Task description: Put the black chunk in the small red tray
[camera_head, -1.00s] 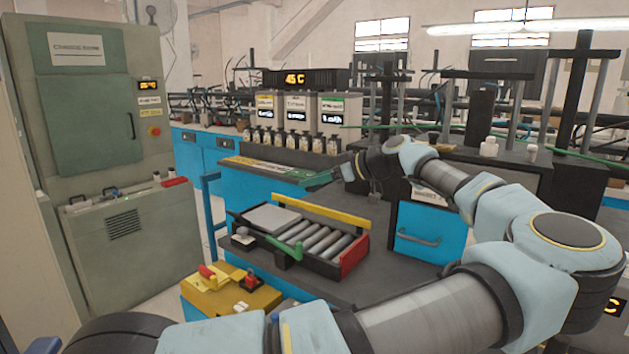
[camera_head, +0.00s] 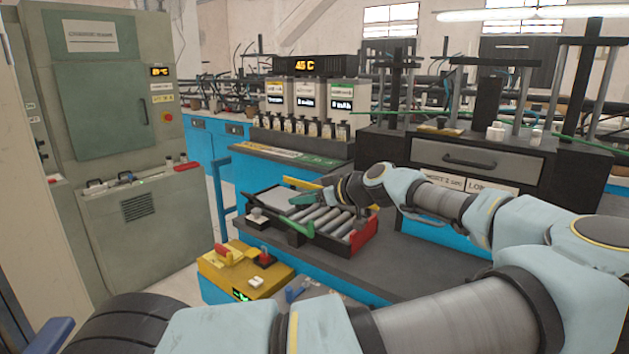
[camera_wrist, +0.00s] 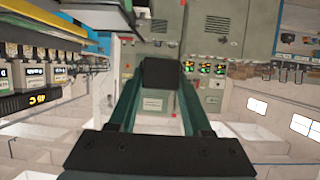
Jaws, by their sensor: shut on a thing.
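The black chunk (camera_wrist: 160,73) is clamped between the two dark green fingers of my gripper in the wrist view. My gripper (camera_head: 297,200) is shut on it, held out in front of the roller unit in the head view; the chunk itself is hard to make out there. A small red flat piece (camera_head: 186,165), which looks like the small red tray, lies on the ledge of the grey-green cabinet at the left. It is well to the left of my gripper and apart from it.
The grey-green cabinet (camera_head: 118,125) stands at the left. The roller unit (camera_head: 365,234) with a red end sits on the dark bench. A yellow box (camera_head: 240,268) stands in front of it. Bottles (camera_head: 297,127) line the back bench. Floor shows between cabinet and bench.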

